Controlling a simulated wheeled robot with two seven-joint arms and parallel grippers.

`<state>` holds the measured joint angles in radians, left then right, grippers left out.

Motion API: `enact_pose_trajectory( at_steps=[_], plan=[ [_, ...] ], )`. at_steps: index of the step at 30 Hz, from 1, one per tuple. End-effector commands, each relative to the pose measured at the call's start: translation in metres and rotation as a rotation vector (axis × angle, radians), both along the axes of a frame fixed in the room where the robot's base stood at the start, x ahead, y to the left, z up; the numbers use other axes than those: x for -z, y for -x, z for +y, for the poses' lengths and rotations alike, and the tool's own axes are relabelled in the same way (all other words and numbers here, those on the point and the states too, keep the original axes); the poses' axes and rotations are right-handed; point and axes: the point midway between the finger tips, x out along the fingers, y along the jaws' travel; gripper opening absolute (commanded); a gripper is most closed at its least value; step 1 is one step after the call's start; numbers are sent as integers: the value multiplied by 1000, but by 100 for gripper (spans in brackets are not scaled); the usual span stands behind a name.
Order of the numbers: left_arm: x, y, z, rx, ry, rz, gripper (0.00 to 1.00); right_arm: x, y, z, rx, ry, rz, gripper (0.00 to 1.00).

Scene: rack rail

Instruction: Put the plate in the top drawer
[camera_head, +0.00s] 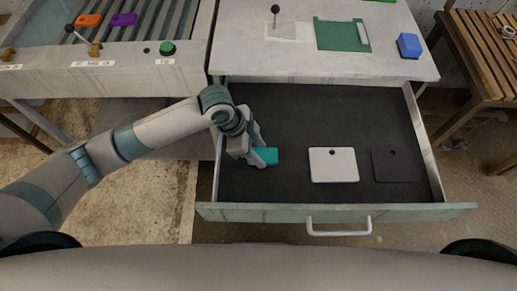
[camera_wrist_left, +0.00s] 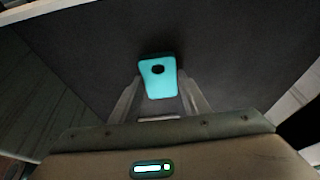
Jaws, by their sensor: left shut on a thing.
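The top drawer (camera_head: 300,115) is pulled open below the worktop, with a dark lining. A teal plate (camera_head: 266,156) with a dark hole is at the left side inside the drawer. My left gripper (camera_head: 259,158) is shut on the teal plate, which also shows between its fingers in the left wrist view (camera_wrist_left: 157,84). I cannot tell whether the plate touches the drawer floor. A white plate (camera_head: 333,166) with a hole lies in the middle of the drawer, and a black plate (camera_head: 391,168) lies to its right. My right gripper is not in view.
The drawer's front panel (camera_head: 270,214) has a white handle (camera_head: 339,229). The worktop (camera_head: 250,55) above holds a green plate (camera_head: 337,36) and a blue block (camera_head: 409,45). A roller conveyor (camera_head: 160,30) stands at the left and a wooden slatted bench (camera_head: 480,50) at the right.

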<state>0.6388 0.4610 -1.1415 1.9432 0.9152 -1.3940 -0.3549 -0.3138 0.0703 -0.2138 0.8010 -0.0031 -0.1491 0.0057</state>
Motion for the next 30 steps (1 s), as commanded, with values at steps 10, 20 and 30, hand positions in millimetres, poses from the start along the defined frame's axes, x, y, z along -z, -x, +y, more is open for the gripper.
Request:
enact_pose_trajectory(
  at_steps=[10,20,30],
  plan=[
    [3,0,0,0,0,1,47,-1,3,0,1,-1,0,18],
    [2,0,0,-1,0,1,60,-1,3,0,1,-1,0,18],
    [-15,-1,7,-1,0,-1,60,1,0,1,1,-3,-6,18]
  ],
)
